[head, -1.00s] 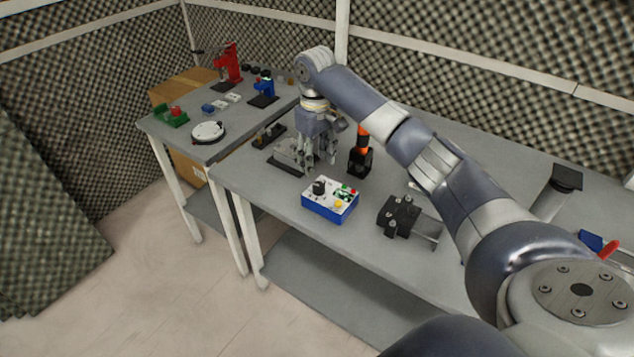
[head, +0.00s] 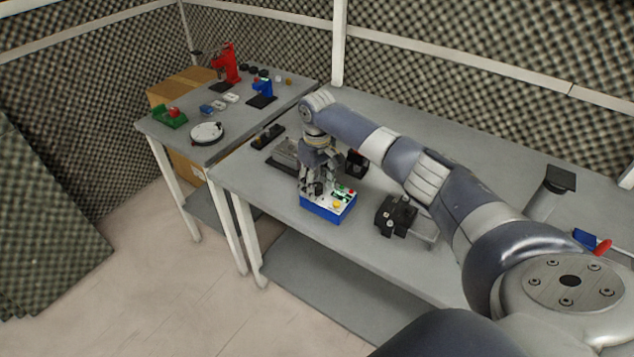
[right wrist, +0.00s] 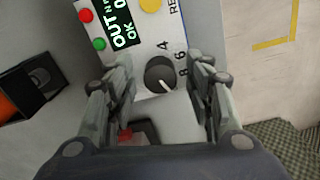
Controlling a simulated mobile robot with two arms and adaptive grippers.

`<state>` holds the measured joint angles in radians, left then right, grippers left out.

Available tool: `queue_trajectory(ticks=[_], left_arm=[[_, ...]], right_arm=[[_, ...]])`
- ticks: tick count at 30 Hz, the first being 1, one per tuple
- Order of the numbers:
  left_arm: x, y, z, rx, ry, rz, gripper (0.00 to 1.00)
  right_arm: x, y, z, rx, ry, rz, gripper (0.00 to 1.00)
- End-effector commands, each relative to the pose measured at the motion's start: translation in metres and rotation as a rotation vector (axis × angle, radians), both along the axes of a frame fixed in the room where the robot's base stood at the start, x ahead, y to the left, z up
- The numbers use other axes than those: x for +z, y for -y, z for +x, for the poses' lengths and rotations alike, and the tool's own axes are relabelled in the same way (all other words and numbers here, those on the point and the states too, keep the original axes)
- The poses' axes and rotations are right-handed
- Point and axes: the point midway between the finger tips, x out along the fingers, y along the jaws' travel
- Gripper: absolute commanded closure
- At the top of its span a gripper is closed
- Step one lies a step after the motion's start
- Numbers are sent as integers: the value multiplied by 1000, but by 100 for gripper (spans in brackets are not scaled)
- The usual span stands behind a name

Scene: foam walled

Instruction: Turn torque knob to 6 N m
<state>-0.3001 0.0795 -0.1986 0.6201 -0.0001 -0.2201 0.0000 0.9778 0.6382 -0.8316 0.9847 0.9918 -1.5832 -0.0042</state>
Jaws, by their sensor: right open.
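The blue box with a white top panel (head: 340,207) stands near the front edge of the table. In the right wrist view its dark round knob (right wrist: 158,72) has a white pointer line toward the lower right, past the printed 8; the 4 and 6 also show. A dark display (right wrist: 124,28) reads "OUT" and "OK", partly cut off. My right gripper (head: 313,188) points down over the knob end of the box. In the wrist view its open fingers (right wrist: 161,66) stand on either side of the knob, apparently not touching it. My left gripper is not in view.
A black clamp-like fixture (head: 397,215) stands right of the box. A black holder (head: 357,163) is behind it, and a grey metal piece (head: 284,152) lies behind left. The second table (head: 165,135) at left carries several items. The front table edge is close to the box.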

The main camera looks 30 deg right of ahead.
Motion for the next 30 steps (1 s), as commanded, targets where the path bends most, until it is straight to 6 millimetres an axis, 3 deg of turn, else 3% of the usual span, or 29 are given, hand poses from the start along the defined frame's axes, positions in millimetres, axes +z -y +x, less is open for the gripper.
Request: queue_trajectory(ticks=[6,8,12,13,23,30], left_arm=[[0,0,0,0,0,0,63],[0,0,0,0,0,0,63],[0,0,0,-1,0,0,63],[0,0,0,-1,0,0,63],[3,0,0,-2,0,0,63],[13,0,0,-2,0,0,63]], right_arm=[[-1,0,0,0,0,0,52],[-1,0,0,0,0,0,63],[-1,0,0,0,0,0,95],[-1,0,0,0,0,0,97],[0,0,0,25,0,0,97],[2,0,0,145,-1,1,97]])
